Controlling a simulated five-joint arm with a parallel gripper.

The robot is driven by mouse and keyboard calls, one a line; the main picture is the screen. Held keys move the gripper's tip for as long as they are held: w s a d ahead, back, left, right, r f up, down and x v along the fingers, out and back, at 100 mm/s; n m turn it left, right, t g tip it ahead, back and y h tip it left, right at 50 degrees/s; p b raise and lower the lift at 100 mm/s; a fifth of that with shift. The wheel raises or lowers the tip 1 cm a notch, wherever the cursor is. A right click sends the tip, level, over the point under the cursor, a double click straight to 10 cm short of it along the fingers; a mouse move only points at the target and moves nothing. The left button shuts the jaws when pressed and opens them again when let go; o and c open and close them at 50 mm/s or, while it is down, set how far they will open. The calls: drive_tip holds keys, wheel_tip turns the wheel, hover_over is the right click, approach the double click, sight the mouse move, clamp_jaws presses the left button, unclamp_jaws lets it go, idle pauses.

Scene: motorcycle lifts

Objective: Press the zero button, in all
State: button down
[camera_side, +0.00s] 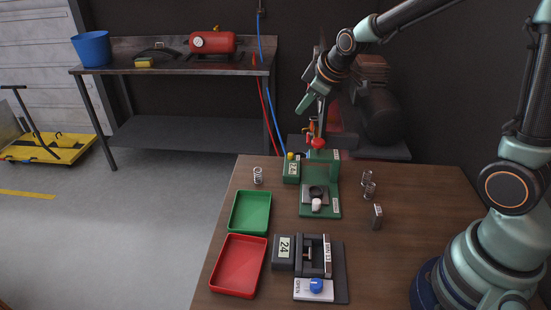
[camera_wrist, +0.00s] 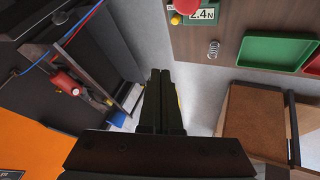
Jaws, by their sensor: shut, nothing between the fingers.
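The green spring tester (camera_side: 320,180) stands at the back of the wooden table, with a red knob (camera_side: 318,143) on top. A display box (camera_side: 291,172) is at its left, with a small yellow button (camera_side: 291,156) on top. In the wrist view the button (camera_wrist: 176,19) and the display reading 2.4N (camera_wrist: 202,14) show at the top edge. My gripper (camera_side: 305,103) is shut and empty, in the air above and behind the tester, apart from the button. Its closed fingers (camera_wrist: 160,74) point past the table edge toward the floor.
A green tray (camera_side: 232,215) and a red tray (camera_side: 217,266) lie along the table's left. A second gauge (camera_side: 283,254) reads 24, beside a fixture with a blue knob (camera_side: 316,285). Springs (camera_side: 258,175) (camera_side: 368,189) stand loose. A workbench (camera_side: 130,60) is behind.

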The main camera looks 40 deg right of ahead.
drive_tip(key=n, duration=0.2)
hover_over(293, 155)
wheel_tip(293, 155, down, 5)
drive_tip(key=shift+r, duration=0.1)
drive_tip(key=shift+f, duration=4.45)
drive_tip(key=shift+f, duration=0.15)
drive_tip(key=shift+f, duration=0.3)
drive_tip(key=shift+f, duration=0.5)
drive_tip(key=shift+r, duration=0.95)
